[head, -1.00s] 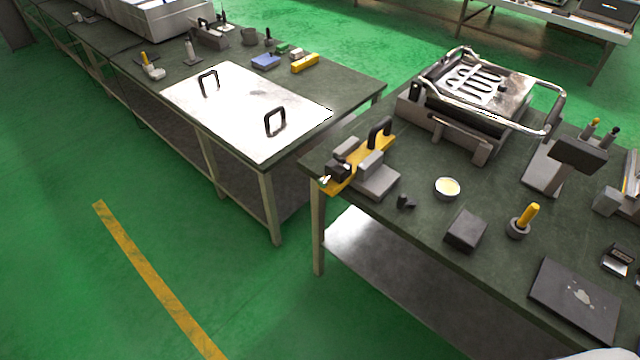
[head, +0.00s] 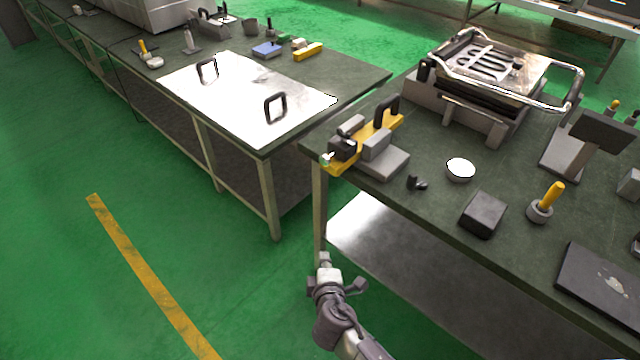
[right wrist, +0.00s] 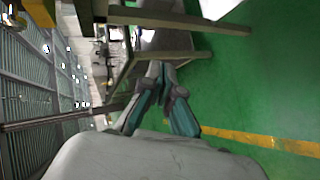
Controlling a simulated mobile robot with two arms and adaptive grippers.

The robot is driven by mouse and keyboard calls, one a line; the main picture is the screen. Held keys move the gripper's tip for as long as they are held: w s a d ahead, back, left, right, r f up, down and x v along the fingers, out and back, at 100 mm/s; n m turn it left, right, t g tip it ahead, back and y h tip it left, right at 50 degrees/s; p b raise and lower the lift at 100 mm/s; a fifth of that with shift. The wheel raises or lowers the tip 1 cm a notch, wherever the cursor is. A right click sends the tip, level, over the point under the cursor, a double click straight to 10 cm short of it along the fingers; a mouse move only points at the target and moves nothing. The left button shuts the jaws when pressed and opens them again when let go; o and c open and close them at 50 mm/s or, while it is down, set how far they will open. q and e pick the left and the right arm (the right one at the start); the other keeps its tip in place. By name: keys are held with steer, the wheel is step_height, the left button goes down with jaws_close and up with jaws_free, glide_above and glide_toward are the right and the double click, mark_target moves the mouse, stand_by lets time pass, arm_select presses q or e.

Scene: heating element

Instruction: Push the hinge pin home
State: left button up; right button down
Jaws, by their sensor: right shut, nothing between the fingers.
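A yellow fixture (head: 391,124) with grey blocks and a black handle sits at the near left corner of the right workbench. A small pale tip, perhaps the hinge pin (head: 326,158), shows at the fixture's left end; how far it sticks out is too small to tell. My right gripper (head: 324,262) is shut and empty, below that corner and in front of the bench leg, apart from the fixture. In the right wrist view its fingers (right wrist: 160,70) come together, pointing towards the bench frame. My left gripper is not in view.
The right workbench (head: 420,215) also carries a small black part (head: 416,183), a white bowl (head: 460,170), a dark block (head: 483,214), a yellow-handled tool (head: 547,200) and a metal heating unit (head: 490,80). The left bench (head: 350,75) is separated by a gap. Green floor is clear at left.

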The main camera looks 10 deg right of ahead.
arm_select(q)
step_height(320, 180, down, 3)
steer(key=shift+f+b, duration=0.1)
steer(key=shift+b, duration=0.9)
arm_select(e)
steer(key=w+a+r+t, duration=0.1)
steer(key=r+t, duration=0.1)
steer(key=r, duration=0.6)
steer(key=w+a+r+n+t+h, duration=0.1)
steer(key=a+r+t, duration=0.1)
steer(key=r, duration=0.6)
steer(key=shift+r+t, duration=0.2)
steer(key=shift+t, duration=0.3)
steer(key=shift+w, duration=0.15)
steer(key=p, duration=0.1)
glide_toward(320, 161)
steer(key=w+a, duration=0.3)
steer(key=w, duration=0.1)
arm_select(q)
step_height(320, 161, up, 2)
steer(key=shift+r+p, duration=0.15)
steer(key=shift+p, duration=0.45)
arm_select(e)
steer(key=w+d, duration=0.2)
steer(key=d, duration=0.1)
steer(key=shift+w+d, duration=0.2)
